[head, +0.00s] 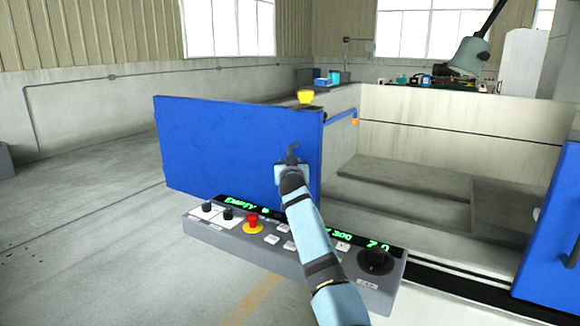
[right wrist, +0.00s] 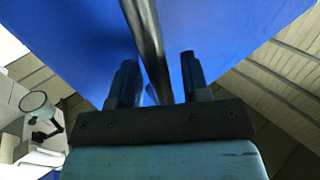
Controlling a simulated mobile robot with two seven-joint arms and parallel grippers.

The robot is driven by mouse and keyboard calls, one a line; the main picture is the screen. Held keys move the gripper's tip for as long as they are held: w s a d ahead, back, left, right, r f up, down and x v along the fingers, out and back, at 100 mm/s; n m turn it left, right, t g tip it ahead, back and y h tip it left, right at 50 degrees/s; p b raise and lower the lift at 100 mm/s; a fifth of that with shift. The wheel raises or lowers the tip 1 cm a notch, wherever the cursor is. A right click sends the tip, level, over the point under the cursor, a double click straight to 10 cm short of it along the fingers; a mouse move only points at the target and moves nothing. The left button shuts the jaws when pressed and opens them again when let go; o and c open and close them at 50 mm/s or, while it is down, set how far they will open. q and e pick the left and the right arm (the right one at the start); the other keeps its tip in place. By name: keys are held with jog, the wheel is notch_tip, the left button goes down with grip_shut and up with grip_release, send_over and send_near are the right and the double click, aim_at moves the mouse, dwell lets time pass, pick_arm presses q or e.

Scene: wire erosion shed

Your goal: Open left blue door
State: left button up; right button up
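The left blue door (head: 215,145) is a flat blue panel left of centre in the head view. A wide opening lies between it and the right blue door (head: 555,235) at the right edge. A dark bar handle (head: 293,149) is on the left door's face near its right edge. My right gripper (head: 291,162) is at this handle. In the right wrist view the two dark fingers (right wrist: 157,85) stand apart with the handle bar (right wrist: 147,45) passing between them. A gap shows right of the bar; the left finger is close to it. My left gripper is not in view.
A grey control panel (head: 225,235) with a red button (head: 253,219) and green text stands in front of the door, under my right arm. The machine's pale interior (head: 400,190) is open to the right. Floor at the left is clear. A lamp (head: 468,58) hangs at the back right.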

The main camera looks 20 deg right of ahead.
jog(key=shift+s, duration=0.1)
jog(key=shift+s+a, duration=0.15)
jog(key=shift+s, duration=0.15)
pick_arm(q)
jog(key=p, duration=0.2)
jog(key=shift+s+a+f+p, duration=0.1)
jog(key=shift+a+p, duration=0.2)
pick_arm(e)
jog(key=v, duration=1.3)
